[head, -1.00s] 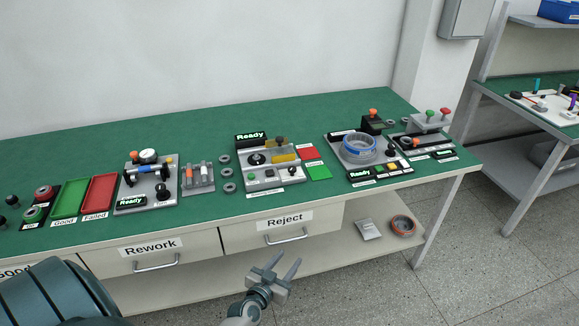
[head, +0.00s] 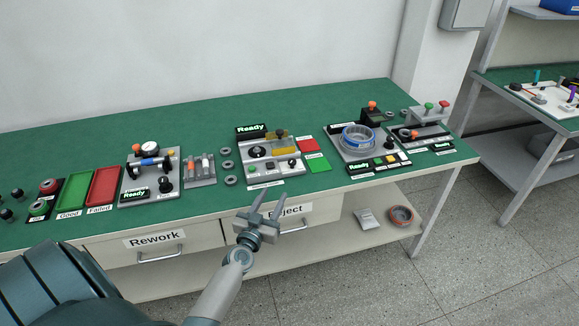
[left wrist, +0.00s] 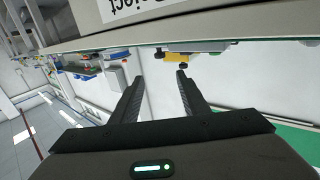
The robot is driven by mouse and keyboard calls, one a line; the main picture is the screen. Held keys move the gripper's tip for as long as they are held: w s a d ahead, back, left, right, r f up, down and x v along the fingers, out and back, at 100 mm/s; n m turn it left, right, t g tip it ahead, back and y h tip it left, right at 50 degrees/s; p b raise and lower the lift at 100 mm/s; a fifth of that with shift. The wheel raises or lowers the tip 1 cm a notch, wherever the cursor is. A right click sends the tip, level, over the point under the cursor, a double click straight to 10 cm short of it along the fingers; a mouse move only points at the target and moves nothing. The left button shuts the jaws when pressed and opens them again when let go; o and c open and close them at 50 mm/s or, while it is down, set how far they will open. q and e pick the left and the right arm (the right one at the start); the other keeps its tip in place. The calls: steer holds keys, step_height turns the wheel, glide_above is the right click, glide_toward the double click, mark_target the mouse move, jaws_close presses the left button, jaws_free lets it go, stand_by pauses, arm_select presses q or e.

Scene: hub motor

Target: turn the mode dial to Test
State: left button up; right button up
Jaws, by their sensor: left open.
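My left gripper (head: 272,197) is open and empty, in front of the table by the Reject drawer. In the left wrist view its two dark fingers (left wrist: 160,80) are spread with nothing between them. A grey station (head: 272,160) with a lit Ready display stands on the table just beyond the fingers. Its front panel carries a small black knob (head: 292,162) and a green button. I cannot read the labels, so I cannot tell whether this knob is the mode dial or where it points. My right gripper is not in view.
The green table (head: 215,130) also holds a gauge station (head: 150,180), a coil station (head: 365,145), a green tray (head: 73,195) and a red tray (head: 104,187). Loose rings lie left of the middle station. The Rework drawer (head: 155,245) is closed. A lower shelf holds a ring.

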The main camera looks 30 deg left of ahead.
mark_target(291, 163)
arm_select(q)
steer(key=b+x, duration=0.3)
steer(key=x, duration=1.1)
steer(key=shift+w+a+f, duration=0.1)
steer(key=shift+w+a, duration=0.1)
steer(key=shift+w, duration=0.1)
steer(key=shift+b+x, duration=0.3)
steer(key=shift+x, duration=0.6)
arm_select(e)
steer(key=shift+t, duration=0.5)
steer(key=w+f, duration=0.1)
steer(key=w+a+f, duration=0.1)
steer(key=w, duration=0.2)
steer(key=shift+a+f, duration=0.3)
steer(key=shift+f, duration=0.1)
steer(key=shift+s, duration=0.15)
arm_select(q)
steer(key=c, duration=1)
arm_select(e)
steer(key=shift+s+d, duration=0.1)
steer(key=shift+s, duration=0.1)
arm_select(q)
steer(key=shift+d, duration=0.1)
